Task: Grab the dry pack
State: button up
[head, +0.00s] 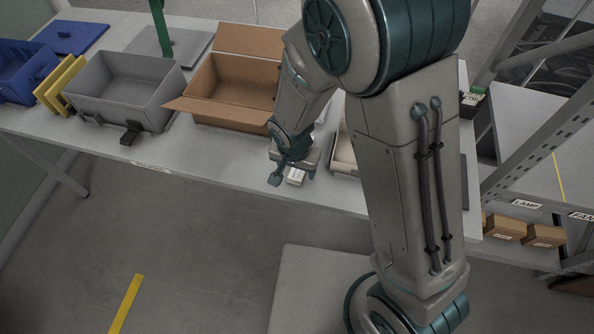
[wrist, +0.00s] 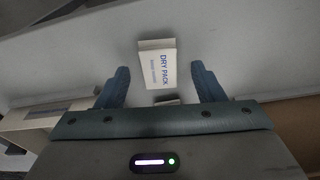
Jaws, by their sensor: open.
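The dry pack (wrist: 157,67) is a small white packet with blue "DRY PACK" lettering. In the wrist view it lies on the grey table, between and a little beyond the tips of my gripper (wrist: 158,72). The two blue-grey fingers are apart, with a gap on each side of the pack. In the head view my gripper (head: 288,178) is low over the table's front edge, and the dry pack (head: 296,176) shows as a small white shape at its fingers. A small dark object (wrist: 167,101) sits just below the pack in the wrist view, partly hidden by my gripper.
An open cardboard box (head: 235,95) stands behind my gripper on the table (head: 215,155). A grey bin (head: 120,90), yellow pieces (head: 60,84) and a blue bin (head: 20,75) are to the left. A pale tray (head: 343,155) is partly hidden by my arm. A shelf with small boxes (head: 505,228) is at right.

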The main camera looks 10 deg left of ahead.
jog(key=shift+w+f, duration=0.1)
jog(key=shift+f, duration=0.35)
jog(key=c, duration=1.1)
jog(key=shift+o, duration=0.2)
jog(key=shift+r, duration=0.15)
